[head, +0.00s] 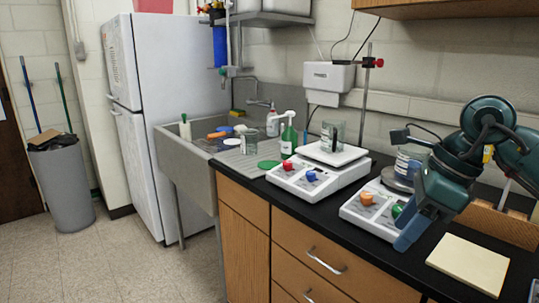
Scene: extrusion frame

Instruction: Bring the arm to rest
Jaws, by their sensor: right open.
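My right arm comes in from the right edge, teal and dark. Its gripper (412,208) is open, over the right end of the black counter (248,184). Nothing shows between its jaws. A blue finger reaches down in front of the right white hot plate (362,211), close to its green knob (397,210); I cannot tell whether they touch. The gripper and wrist partly hide a glass jar (403,160) on that hot plate. My left gripper is out of view.
A left hot plate (330,176) holds a beaker (333,134). A green spray bottle (289,136) stands by the sink (180,150). A cream pad (468,262) lies at the counter's front right; a wooden rack (500,223) is behind it. A metal stand (364,95) rises behind.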

